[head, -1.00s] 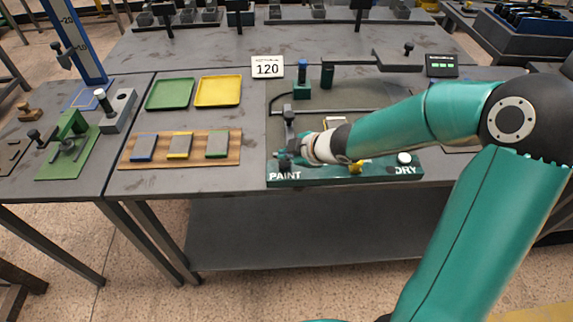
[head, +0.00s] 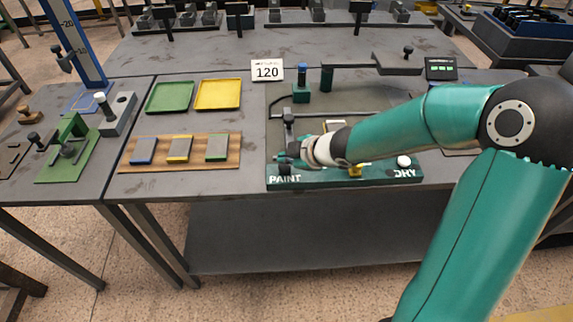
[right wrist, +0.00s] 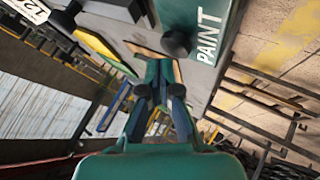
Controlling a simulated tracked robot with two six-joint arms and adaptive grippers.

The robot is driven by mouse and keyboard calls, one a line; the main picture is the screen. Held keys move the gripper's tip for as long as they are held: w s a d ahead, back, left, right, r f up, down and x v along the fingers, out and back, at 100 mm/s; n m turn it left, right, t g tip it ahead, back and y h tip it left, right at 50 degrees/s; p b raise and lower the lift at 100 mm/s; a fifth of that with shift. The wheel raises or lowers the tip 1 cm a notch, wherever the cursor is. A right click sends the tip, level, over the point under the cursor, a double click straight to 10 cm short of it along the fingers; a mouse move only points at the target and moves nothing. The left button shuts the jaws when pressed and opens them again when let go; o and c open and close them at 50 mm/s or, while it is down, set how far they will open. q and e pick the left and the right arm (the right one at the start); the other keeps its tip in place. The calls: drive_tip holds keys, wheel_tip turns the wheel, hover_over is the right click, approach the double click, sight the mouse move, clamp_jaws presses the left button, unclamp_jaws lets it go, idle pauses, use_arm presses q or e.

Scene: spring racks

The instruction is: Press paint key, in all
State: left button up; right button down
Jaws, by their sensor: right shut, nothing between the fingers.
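The green key panel (head: 330,178) lies at the front edge of the middle table, with PAINT at its left end and DRY at its right. The black paint key (head: 285,169) is a round knob above the word PAINT. It also shows in the right wrist view (right wrist: 176,43), beside the lettering. My right gripper (head: 281,158) is shut and empty, just behind and above the paint key, and looks apart from it. In the right wrist view its fingers (right wrist: 159,88) point together below the key. My left gripper is not in view.
Left are a wooden board (head: 128,157) with several colored blocks, a green tray (head: 170,97) and a yellow tray (head: 218,93). A 120 sign (head: 267,70) stands behind.

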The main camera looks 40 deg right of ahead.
sight(286, 167)
drive_tip(key=shift+f, duration=0.1)
drive_tip(key=shift+w+f+b, duration=0.1)
drive_tip(key=shift+f+b, duration=0.2)
drive_tip(key=shift+f+b, duration=0.6)
drive_tip(key=shift+b, duration=0.05)
idle(0.9)
drive_tip(key=shift+r+p, duration=1.05)
drive_tip(key=shift+p, duration=0.1)
wheel_tip(286, 167, up, 5)
drive_tip(key=p, duration=0.5)
idle(0.7)
